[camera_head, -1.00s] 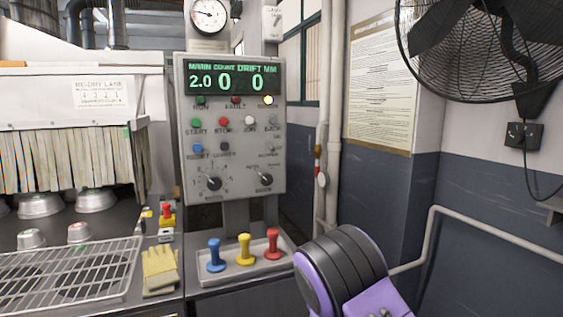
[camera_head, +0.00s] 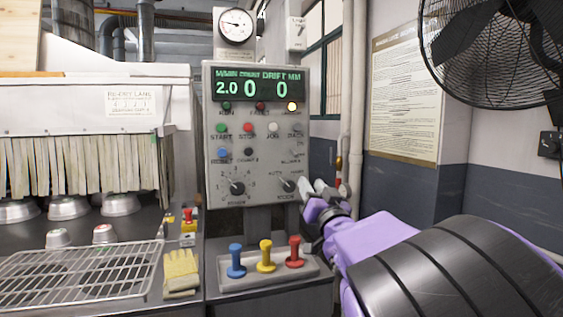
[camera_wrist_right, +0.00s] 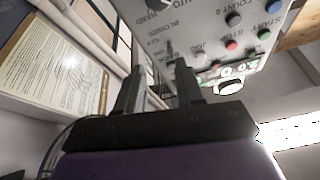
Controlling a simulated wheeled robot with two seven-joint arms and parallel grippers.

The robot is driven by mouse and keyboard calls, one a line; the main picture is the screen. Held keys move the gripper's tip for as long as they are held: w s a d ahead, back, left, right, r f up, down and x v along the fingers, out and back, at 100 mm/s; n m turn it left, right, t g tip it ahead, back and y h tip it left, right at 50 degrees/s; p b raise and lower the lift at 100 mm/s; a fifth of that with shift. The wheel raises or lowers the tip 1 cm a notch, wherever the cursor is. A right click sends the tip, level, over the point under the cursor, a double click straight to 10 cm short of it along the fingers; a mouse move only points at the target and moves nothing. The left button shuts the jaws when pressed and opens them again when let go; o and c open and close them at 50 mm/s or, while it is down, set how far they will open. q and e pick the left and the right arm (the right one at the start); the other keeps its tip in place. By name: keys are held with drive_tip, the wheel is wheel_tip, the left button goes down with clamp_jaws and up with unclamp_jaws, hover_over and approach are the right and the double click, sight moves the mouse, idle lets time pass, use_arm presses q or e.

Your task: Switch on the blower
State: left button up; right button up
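The grey control panel (camera_head: 260,135) stands in the middle of the head view. A small toggle switch (camera_head: 295,153) sits on its right side, above the right-hand dial (camera_head: 288,185); its label is too small to read surely, and I cannot tell which way it is set. My right gripper (camera_head: 322,187) is just right of the panel's lower right edge, apart from the switch. In the wrist view the right gripper (camera_wrist_right: 160,68) has its two fingers apart with nothing held, and the panel's face (camera_wrist_right: 195,40) lies beyond them. My left gripper is out of view.
Blue, yellow and red levers (camera_head: 265,257) stand in a tray below the panel. Yellow gloves (camera_head: 181,272) and a wire rack (camera_head: 80,275) lie at left. A pipe (camera_head: 352,110) and a wall fan (camera_head: 490,45) are at right.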

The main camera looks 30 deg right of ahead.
sight(297, 156)
drive_tip(key=shift+n+t, duration=0.3)
drive_tip(key=p+x, duration=0.2)
drive_tip(key=x, duration=0.1)
drive_tip(key=r+p+x, duration=0.1)
drive_tip(key=x, duration=0.3)
drive_tip(key=a+p+x, duration=0.1)
drive_tip(key=p+x, duration=0.1)
drive_tip(key=x, duration=0.1)
drive_tip(key=shift+s+r+p, duration=0.1)
drive_tip(key=shift+r+p, duration=0.25)
drive_tip(key=shift+r, duration=0.15)
drive_tip(key=shift+w+d, duration=0.15)
drive_tip(key=shift+w, duration=0.25)
clamp_jaws()
